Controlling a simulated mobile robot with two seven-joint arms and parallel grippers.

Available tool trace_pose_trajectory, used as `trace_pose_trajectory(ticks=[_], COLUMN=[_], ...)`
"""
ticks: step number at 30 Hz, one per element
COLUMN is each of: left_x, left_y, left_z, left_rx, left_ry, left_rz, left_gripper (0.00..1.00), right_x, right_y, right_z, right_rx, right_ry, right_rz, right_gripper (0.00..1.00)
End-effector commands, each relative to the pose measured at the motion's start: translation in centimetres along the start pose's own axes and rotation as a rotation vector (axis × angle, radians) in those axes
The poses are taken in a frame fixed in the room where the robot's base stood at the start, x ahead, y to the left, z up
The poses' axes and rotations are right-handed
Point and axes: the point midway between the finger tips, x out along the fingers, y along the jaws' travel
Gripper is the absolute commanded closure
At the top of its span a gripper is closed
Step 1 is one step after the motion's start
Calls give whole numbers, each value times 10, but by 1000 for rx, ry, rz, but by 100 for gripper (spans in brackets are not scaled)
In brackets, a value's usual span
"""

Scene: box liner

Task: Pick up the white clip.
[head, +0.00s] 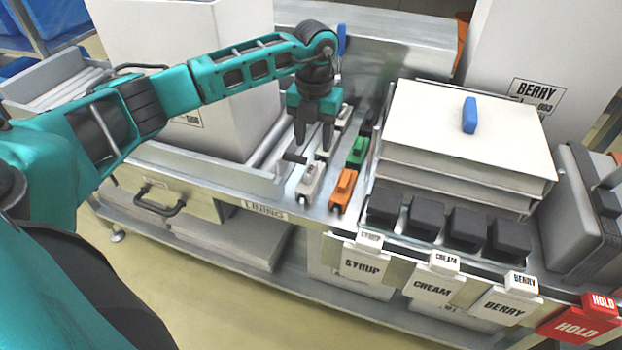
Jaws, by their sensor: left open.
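A white clip (310,182) lies at the front of the metal lining tray, left of an orange clip (344,189). Another white clip (344,116) lies further back in the same row. Something whitish shows just behind my fingers, mostly hidden, and I cannot tell its shape. My left gripper (314,143) points down over this row with its two fingers apart and nothing visible between them. It is behind the front white clip and in front of the back one. I cannot tell its exact height above the tray. My right gripper is not in view.
A green clip (357,151) and a black clip (368,123) lie right of the white ones. A tall white box (190,60) stands left. At right are stacked white sheets (440,120) with a blue clip (469,115) on top, and several black blocks (425,216).

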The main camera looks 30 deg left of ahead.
Motion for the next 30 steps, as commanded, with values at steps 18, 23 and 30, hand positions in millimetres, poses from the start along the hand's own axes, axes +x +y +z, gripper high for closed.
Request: trace_pose_trajectory(ticks=[18,23,30], left_x=[52,52,52], left_y=[-3,-3,-3], left_z=[-10,-10,-10], left_rx=[1,1,1], left_ry=[0,0,0], left_rz=[-2,-2,-2], left_gripper=[51,61,84], right_x=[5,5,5], right_y=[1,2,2], right_z=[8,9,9], right_rx=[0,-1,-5], right_ry=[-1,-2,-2], right_rz=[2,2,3], right_gripper=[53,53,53])
